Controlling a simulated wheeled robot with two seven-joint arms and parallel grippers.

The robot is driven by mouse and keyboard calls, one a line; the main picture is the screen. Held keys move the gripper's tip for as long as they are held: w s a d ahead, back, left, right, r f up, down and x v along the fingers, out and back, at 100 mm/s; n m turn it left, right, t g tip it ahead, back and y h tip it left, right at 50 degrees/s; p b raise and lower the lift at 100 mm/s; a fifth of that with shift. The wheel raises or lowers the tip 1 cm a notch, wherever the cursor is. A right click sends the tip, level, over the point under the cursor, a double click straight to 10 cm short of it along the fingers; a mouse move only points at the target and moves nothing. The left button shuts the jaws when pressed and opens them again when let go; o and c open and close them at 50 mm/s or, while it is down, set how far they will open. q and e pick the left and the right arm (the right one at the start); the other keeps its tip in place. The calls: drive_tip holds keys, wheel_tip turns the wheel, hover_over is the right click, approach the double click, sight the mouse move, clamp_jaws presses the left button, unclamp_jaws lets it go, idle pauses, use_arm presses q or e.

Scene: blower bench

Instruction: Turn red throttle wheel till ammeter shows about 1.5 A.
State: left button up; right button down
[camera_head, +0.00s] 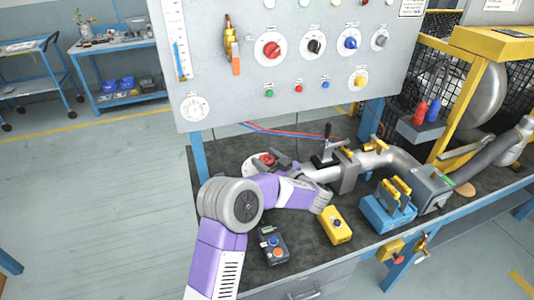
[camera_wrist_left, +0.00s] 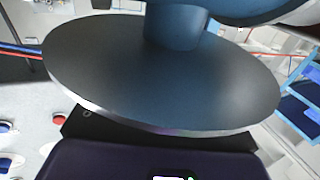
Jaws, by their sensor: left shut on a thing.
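A red wheel (camera_head: 266,158) sits low on a pale round base (camera_head: 250,168) at the back left of the bench, partly hidden by my gripper. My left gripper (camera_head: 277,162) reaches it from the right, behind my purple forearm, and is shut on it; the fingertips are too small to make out. A round white dial (camera_head: 194,107), possibly the ammeter, is at the panel's lower left. Its reading is too small to tell. The left wrist view shows a large dark disc (camera_wrist_left: 160,90) with a stem, very close; the red wheel cannot be made out there. My right gripper is out of view.
A grey panel (camera_head: 215,85) with coloured knobs stands above the bench. A metal pipe (camera_head: 378,162) runs right of the gripper. A yellow box (camera_head: 336,226), a dark handheld device (camera_head: 273,246) and a blue block (camera_head: 388,214) sit along the bench front.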

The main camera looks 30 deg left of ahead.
use_arm(q)
drive_tip(key=n+g+y+p, duration=0.1)
drive_tip(key=n+g+p, duration=0.1)
drive_tip(key=g, duration=0.2)
drive_tip(key=shift+w+r+n, duration=0.1)
drive_tip(key=shift+n, duration=0.2)
drive_tip(key=shift+n+g+p, duration=1.25)
drive_tip(key=shift+n+g, duration=0.05)
drive_tip(key=shift+g, duration=0.7)
drive_tip(key=shift+f+g, duration=0.2)
drive_tip(key=shift+g, duration=0.1)
drive_tip(key=o, duration=1)
drive_tip(key=shift+a, duration=0.15)
drive_tip(key=shift+c, duration=0.2)
drive_tip(key=shift+d, duration=0.2)
drive_tip(key=d, duration=0.5)
drive_tip(key=w+d+p, duration=0.1)
drive_tip(key=d, duration=0.1)
drive_tip(key=shift+d, duration=0.15)
